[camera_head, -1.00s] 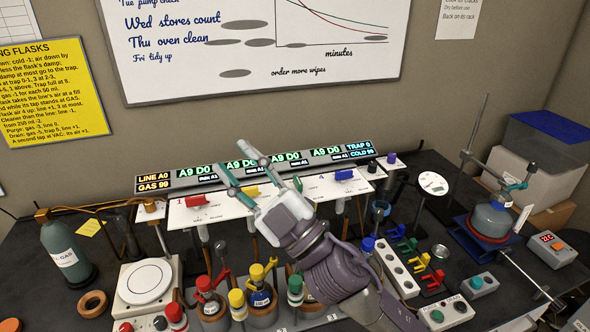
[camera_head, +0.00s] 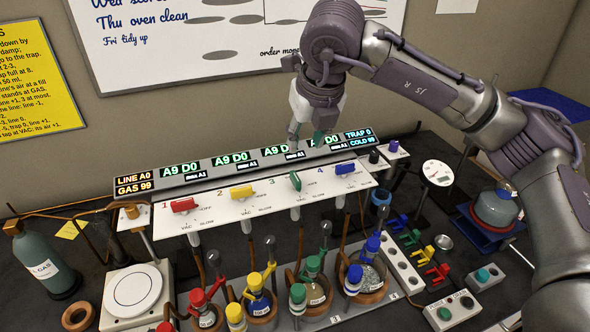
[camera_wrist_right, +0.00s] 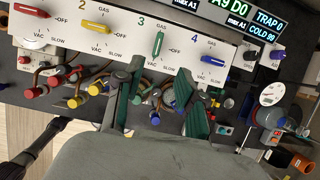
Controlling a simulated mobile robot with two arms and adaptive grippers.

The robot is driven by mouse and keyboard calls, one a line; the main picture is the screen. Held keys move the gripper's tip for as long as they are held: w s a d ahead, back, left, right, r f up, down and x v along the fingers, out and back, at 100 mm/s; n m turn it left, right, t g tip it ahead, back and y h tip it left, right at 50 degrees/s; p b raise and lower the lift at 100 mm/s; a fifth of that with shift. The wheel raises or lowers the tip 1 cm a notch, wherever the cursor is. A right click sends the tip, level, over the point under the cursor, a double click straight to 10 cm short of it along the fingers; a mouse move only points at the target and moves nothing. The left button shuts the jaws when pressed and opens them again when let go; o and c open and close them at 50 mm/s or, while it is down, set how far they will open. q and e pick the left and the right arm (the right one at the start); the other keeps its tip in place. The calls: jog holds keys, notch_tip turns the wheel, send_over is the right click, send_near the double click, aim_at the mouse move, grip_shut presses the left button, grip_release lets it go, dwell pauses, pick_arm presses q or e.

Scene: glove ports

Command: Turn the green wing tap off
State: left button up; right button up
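The green wing tap (camera_head: 295,181) is number 3 on the white sloped panel (camera_head: 215,213). It also shows in the right wrist view (camera_wrist_right: 158,44), its handle upright in the picture, in line with the GAS mark; the red, yellow and blue taps lie crosswise. My right gripper (camera_head: 308,138) is in the air above and behind the panel in the head view. It is open and empty, its green-padded fingers apart in the wrist view (camera_wrist_right: 160,73), with the green tap showing beyond the gap between them. It does not touch the tap. My left gripper is out of view.
Red (camera_head: 184,205), yellow (camera_head: 242,191) and blue (camera_head: 345,169) taps flank the green one. A lit display bar (camera_head: 220,165) runs behind the panel. Flasks with coloured caps crowd the front. A gas bottle (camera_head: 42,262) stands at the left.

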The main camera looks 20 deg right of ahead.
aim_at(296, 176)
jog(key=p+x, duration=0.4)
jog(key=x, duration=0.8)
jog(key=shift+a+p, duration=0.2)
jog(key=shift+p, duration=0.1)
jog(key=shift+w+f, duration=0.15)
jog(key=shift+f, duration=0.35)
grip_shut()
